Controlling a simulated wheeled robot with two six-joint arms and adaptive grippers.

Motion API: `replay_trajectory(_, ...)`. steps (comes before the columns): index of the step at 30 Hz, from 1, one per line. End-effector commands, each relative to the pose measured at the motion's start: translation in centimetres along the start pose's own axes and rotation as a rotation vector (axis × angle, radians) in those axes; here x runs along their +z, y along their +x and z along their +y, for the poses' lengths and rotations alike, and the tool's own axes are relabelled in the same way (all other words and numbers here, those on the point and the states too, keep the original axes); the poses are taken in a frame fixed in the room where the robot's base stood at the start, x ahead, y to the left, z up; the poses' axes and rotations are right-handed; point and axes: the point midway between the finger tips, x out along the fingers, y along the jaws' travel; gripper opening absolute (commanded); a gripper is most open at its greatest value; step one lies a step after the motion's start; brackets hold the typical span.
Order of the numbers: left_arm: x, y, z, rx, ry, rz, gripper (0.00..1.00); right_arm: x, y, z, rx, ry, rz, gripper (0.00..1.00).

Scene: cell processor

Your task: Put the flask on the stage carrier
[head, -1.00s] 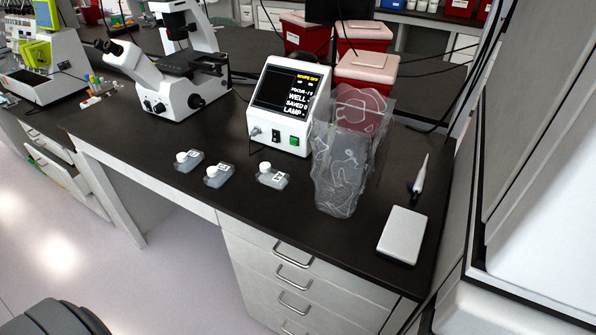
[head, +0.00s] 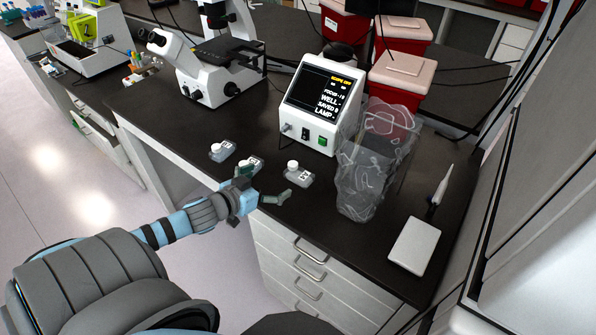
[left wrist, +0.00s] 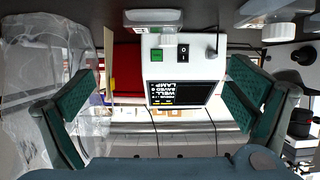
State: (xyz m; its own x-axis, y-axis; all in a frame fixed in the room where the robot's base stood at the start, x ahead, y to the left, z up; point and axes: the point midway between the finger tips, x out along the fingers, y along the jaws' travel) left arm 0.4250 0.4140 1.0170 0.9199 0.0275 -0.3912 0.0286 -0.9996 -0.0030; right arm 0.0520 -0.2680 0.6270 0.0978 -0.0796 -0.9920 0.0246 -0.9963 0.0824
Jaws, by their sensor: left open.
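Three small clear flasks with white caps stand in a row near the bench's front edge: a left flask (head: 221,152), a middle flask (head: 256,163) partly hidden by my gripper, and a right flask (head: 299,178). My left gripper (head: 268,184) is open and empty at the front edge, just in front of the middle and right flasks. In the left wrist view, which is upside down, a flask (left wrist: 153,18) shows beyond the gap between the open fingers (left wrist: 160,103). The microscope's black stage (head: 228,52) is at the back left; carrier details are too small to tell.
A control box with a screen (head: 322,103) stands behind the flasks. A crumpled clear bag (head: 362,180) stands to their right. A white pad (head: 414,246) and a pipette (head: 442,186) lie farther right. Bench space between flasks and microscope is clear.

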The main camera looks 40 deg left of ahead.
Motion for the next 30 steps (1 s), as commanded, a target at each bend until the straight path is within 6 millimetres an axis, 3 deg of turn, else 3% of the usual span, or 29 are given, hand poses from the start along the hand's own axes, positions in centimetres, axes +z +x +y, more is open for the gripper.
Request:
replay_trajectory(6,0.9,5.1,0.1,0.009,-0.012,0.018,0.98,0.6,6.1,-0.7,-0.003,0.001,0.0,0.4)
replay_trajectory(9,0.7,7.6,0.1,0.009,-0.011,0.016,0.98,0.7,7.4,-0.8,-0.003,0.001,0.0,0.4)
replay_trajectory(14,0.3,9.5,0.1,0.007,-0.008,0.011,0.98,0.7,7.8,-0.9,-0.004,0.002,0.0,0.4)
replay_trajectory(21,0.6,13.8,0.7,0.007,-0.009,0.009,0.98,0.8,9.3,-1.0,-0.004,0.002,0.001,0.4)
replay_trajectory(29,0.4,14.2,0.7,0.007,-0.004,0.006,0.98,0.8,9.2,-1.0,-0.004,0.002,0.001,0.4)
replay_trajectory(30,0.4,14.2,0.7,0.007,-0.004,0.006,0.92,0.8,9.2,-1.0,-0.004,0.002,0.001,0.4)
